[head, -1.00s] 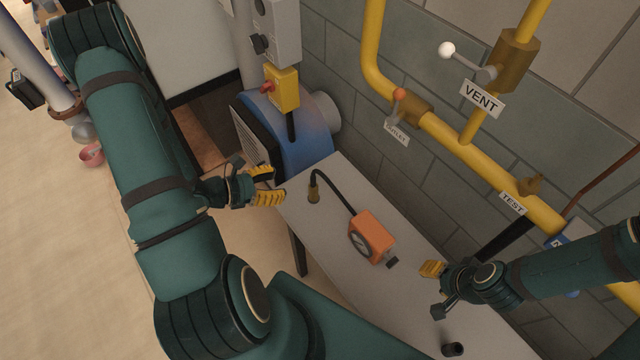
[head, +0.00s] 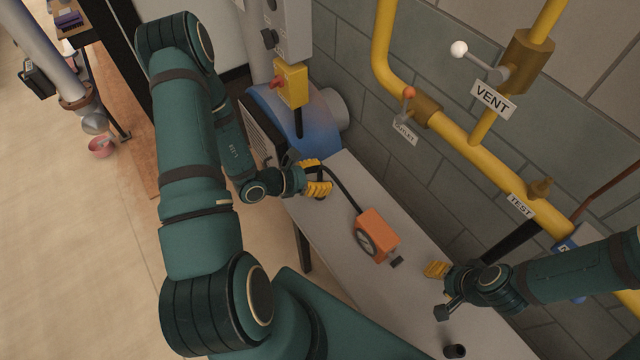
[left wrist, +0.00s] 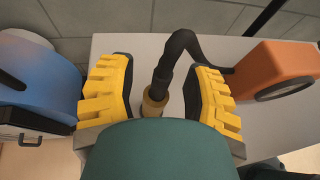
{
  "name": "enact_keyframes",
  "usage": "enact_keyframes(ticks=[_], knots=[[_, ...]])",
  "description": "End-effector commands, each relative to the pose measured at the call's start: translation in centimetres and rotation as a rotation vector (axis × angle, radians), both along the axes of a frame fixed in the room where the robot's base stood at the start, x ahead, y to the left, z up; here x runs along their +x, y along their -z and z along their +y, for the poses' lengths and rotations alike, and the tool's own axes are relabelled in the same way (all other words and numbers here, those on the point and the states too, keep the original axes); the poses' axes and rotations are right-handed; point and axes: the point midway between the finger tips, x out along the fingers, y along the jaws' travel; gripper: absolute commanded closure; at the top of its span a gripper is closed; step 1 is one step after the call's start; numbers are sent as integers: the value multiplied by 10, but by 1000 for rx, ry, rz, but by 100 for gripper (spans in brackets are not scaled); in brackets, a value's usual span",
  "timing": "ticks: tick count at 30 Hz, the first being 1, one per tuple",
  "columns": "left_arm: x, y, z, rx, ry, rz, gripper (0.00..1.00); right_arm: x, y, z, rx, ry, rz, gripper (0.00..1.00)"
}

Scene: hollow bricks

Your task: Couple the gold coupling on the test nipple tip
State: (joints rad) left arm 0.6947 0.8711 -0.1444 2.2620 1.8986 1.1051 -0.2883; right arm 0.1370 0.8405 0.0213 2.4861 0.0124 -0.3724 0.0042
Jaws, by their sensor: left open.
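The gold coupling (left wrist: 153,104) stands upright on the grey bench at the end of a black hose (left wrist: 174,58). In the left wrist view it sits between the yellow fingers of my open left gripper (left wrist: 160,92), with gaps on both sides. In the head view my left gripper (head: 318,178) hides the coupling. The hose runs to an orange gauge box (head: 377,235), also in the left wrist view (left wrist: 270,72). The test nipple (head: 540,187) is a brass piece on the yellow pipe above the TEST label (head: 520,206). My right gripper (head: 436,287) is over the bench's right part; its opening is unclear.
The grey bench (head: 330,225) stands along a block wall. A blue machine (head: 290,115) is behind my left gripper. Yellow pipes with VENT (head: 492,99) and OUTLET (head: 404,132) valves run along the wall. A small black cylinder (head: 454,351) stands near the bench's front right.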

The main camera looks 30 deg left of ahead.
Motion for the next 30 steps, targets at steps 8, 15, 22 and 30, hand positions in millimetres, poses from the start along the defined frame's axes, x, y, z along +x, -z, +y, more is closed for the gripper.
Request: enact_keyframes(ticks=[8,15,22,30], knots=[[0,0,0,0,0,0,79,0,0,0,0,0,0,53],[0,0,0,0,0,0,100,0,0,0,0,0,0,53],[0,0,0,0,1,0,100,0,0,0,0,0,0,53],[1,-8,3,0,2,0,100,0,-6,0,1,0,0,53]])
